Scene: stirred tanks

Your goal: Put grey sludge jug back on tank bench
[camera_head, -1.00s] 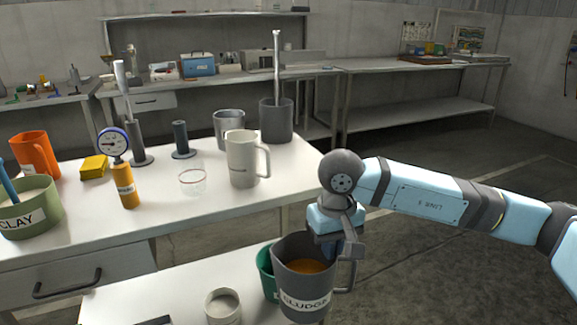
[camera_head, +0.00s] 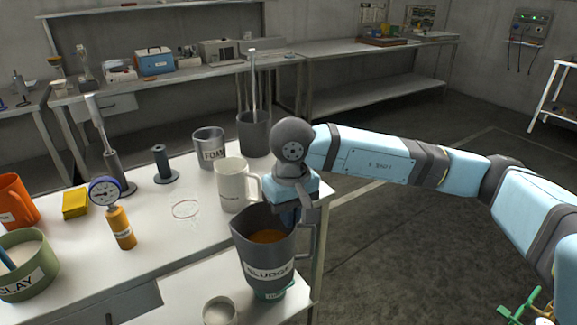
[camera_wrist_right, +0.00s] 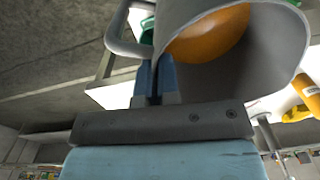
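The grey sludge jug (camera_head: 268,262), with orange-brown contents and a SLUDGE label, hangs upright from my right gripper (camera_head: 292,208). In the right wrist view the two blue fingers (camera_wrist_right: 155,82) are closed together at the jug's rim and handle side, and the jug (camera_wrist_right: 262,60) fills the upper right. The jug is in front of the white tank bench (camera_head: 150,248), above a lower white surface (camera_head: 180,298). A green container (camera_head: 270,294) shows partly beneath it. My left gripper is out of view.
A red-ringed glass (camera_head: 185,209) and orange gauge cylinder (camera_head: 122,228) stand further left. A small cup (camera_head: 220,311) is on the lower surface.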

